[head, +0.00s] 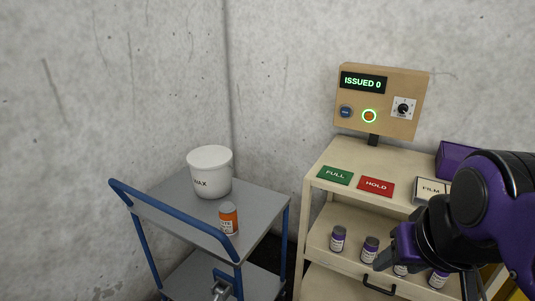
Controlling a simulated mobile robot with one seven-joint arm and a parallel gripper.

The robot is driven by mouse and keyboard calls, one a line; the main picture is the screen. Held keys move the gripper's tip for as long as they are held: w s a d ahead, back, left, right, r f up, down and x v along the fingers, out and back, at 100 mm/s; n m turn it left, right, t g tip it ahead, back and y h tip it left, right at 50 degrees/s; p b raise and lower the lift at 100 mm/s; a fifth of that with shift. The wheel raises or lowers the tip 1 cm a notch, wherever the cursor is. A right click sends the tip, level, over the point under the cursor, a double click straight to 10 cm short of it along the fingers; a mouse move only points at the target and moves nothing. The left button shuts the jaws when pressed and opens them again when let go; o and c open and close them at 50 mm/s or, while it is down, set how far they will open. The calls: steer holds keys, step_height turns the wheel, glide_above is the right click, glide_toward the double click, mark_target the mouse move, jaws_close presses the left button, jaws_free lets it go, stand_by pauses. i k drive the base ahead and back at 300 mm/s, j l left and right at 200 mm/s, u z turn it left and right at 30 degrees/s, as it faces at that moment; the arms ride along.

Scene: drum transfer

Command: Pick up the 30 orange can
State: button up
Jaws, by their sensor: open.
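An orange can (229,218) with a white label and a pale grey top stands upright near the front edge of the grey top of a blue-railed cart (258,202). The label's lettering is too small to read surely, and I cannot make out a 30. My gripper (386,258) is at the right, in front of the cream shelf unit, well to the right of the can and apart from it. It is open, with nothing visible in it. Its fingers are partly hidden by its own purple and black body.
A white tub (210,172) marked WAX stands just behind the can. The cart's blue rail (170,218) runs along its near left side. The cream shelf unit (345,213) holds several purple-labelled bottles, a green FULL card (335,175) and a red HOLD card (376,187). A panel (384,100) reads ISSUED 0.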

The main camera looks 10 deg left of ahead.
mark_target(227, 210)
steer(key=u, duration=1)
